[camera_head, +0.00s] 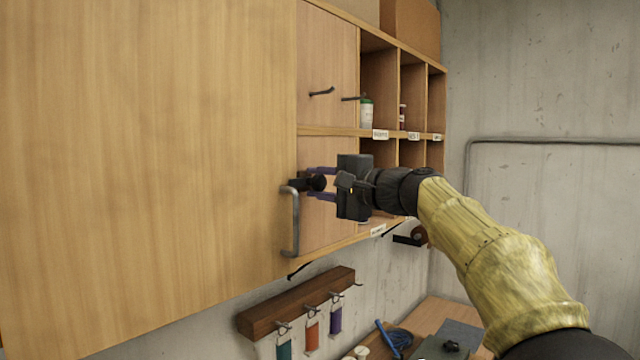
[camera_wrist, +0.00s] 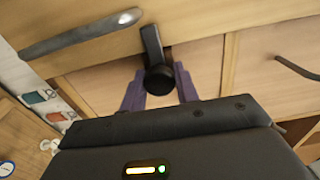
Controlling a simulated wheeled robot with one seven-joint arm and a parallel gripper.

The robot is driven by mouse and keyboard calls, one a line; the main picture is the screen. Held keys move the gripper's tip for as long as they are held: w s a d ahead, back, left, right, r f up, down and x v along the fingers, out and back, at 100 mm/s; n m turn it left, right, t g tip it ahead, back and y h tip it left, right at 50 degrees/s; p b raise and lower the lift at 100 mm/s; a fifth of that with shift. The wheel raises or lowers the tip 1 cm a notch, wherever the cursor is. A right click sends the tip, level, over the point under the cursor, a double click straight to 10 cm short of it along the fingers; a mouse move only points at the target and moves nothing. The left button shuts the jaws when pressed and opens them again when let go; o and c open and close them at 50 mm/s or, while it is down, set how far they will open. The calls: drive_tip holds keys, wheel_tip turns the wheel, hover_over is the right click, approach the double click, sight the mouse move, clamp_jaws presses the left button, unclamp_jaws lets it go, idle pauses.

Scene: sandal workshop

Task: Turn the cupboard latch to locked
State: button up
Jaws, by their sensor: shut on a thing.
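The cupboard latch (camera_head: 314,183) is a black piece with a round knob, beside the edge of the large wooden cupboard door (camera_head: 150,150). In the wrist view the latch (camera_wrist: 152,42) shows as a short black bar ending in the knob. My gripper (camera_head: 318,184) is shut on the latch, with one purple finger above and one below it in the head view. In the wrist view its fingers (camera_wrist: 160,78) flank the knob on the left and right. The fingers' exact contact with the knob is partly hidden.
A grey bar handle (camera_head: 296,222) sits on the door just below the latch; it also shows in the wrist view (camera_wrist: 80,35). Small doors with dark handles (camera_head: 321,92) and open cubbies (camera_head: 380,75) lie to the right. A wooden rack (camera_head: 300,303) with thread spools hangs below.

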drive_tip(key=o, duration=0.9)
drive_tip(key=shift+d, duration=0.15)
drive_tip(key=b+v, duration=0.7)
drive_tip(key=v, duration=1)
drive_tip(key=shift+s+f, duration=0.1)
drive_tip(key=shift+s, duration=0.05)
